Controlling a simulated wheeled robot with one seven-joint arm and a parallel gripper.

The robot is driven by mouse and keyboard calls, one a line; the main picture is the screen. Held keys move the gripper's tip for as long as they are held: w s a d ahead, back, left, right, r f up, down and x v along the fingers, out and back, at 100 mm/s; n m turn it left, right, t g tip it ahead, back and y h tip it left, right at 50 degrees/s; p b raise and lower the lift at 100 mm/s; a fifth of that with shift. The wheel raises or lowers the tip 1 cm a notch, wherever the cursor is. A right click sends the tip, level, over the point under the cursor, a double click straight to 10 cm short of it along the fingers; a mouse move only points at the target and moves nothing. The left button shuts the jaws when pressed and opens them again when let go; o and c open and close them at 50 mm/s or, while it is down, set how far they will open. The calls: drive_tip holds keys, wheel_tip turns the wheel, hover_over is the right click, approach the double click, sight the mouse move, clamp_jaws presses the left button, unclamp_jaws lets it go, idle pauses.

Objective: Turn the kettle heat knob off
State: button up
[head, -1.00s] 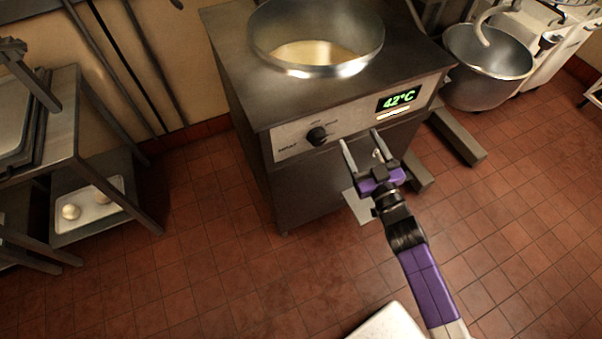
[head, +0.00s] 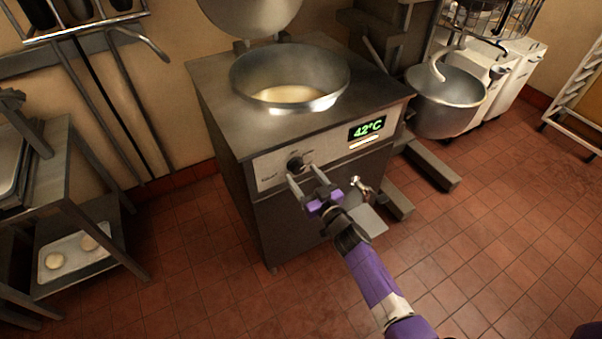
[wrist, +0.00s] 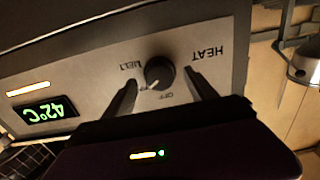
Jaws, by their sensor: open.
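The kettle (head: 225,110) is a steel cabinet with a round open bowl holding pale liquid. Its front panel carries the black round heat knob (head: 295,163). The wrist view shows the knob (wrist: 159,73) upside down among the labels MELT, OFF and HEAT. A light mark on it seems to lie on the MELT–OFF side, but I cannot tell its exact setting. My gripper (head: 303,174) is open in front of the panel. In the wrist view its two fingers stand either side of the knob, with gaps showing; I see no contact.
A green 42°C display (head: 367,128) sits right of the knob. A drain valve (head: 361,188) sticks out low on the kettle's front. A mixer bowl (head: 445,105) stands at right, a rack with a tray (head: 75,268) at left. The tiled floor in front is clear.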

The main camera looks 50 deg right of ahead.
drive_tip(key=shift+x, duration=0.9)
drive_tip(key=c, duration=1.4)
drive_tip(key=shift+n, duration=0.3)
drive_tip(key=n+b, duration=0.1)
drive_tip(key=n, duration=0.4)
drive_tip(key=shift+d+n+b, duration=0.1)
drive_tip(key=shift+n+b, duration=0.2)
drive_tip(key=shift+b, duration=0.05)
drive_tip(key=n+b, duration=0.1)
drive_tip(key=n, duration=0.4)
drive_tip(key=shift+n, duration=0.3)
